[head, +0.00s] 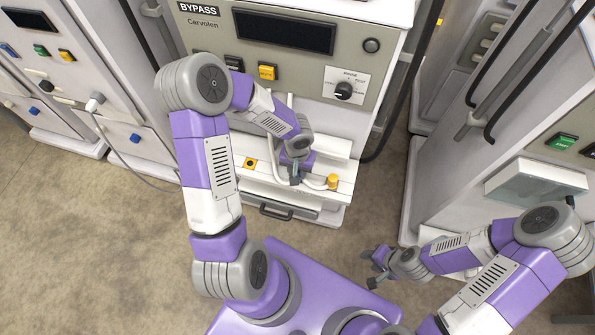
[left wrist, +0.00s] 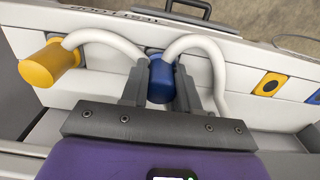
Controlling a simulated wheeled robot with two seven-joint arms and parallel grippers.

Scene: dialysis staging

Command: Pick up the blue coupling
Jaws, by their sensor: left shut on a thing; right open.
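The blue coupling (left wrist: 160,85) shows in the left wrist view as a short blue cylinder with a white hose beside it. It stands between the two grey fingers of my left gripper (left wrist: 160,88), which is shut on it. In the head view my left gripper (head: 295,178) is over the shelf at the front of the BYPASS machine, and the coupling is mostly hidden there. My right gripper (head: 373,270) is open and empty, low over the floor, well away from the coupling.
A yellow coupling (head: 333,182) on a white hose stands at the shelf's right end; it also shows in the left wrist view (left wrist: 50,66). A yellow port plate (head: 250,163) is on the shelf's left. The BYPASS machine (head: 300,60) rises behind; another machine (head: 455,150) stands right.

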